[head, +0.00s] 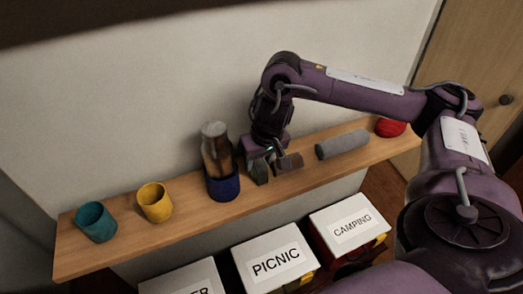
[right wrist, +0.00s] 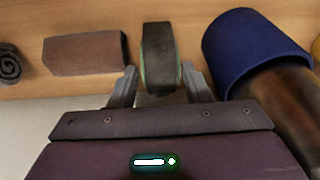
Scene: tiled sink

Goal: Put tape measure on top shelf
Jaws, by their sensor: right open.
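A dark, rounded object with a green edge, which looks like the tape measure (right wrist: 160,58), sits on the wooden shelf (head: 105,251). In the right wrist view it stands between the two fingertips of my right gripper (right wrist: 160,85). The gripper is open around it, with a finger on each side. In the head view my right gripper (head: 265,168) reaches down to the shelf between a bottle and a brown block, and mostly hides the tape measure. My left gripper is not in view.
Close by are a brown block (right wrist: 85,53) and a bottle with a blue base (head: 222,185). A grey roll (head: 342,144), a red item (head: 390,127), a yellow cup (head: 155,202) and a teal cup (head: 96,222) share the shelf. Labelled boxes (head: 274,262) stand below.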

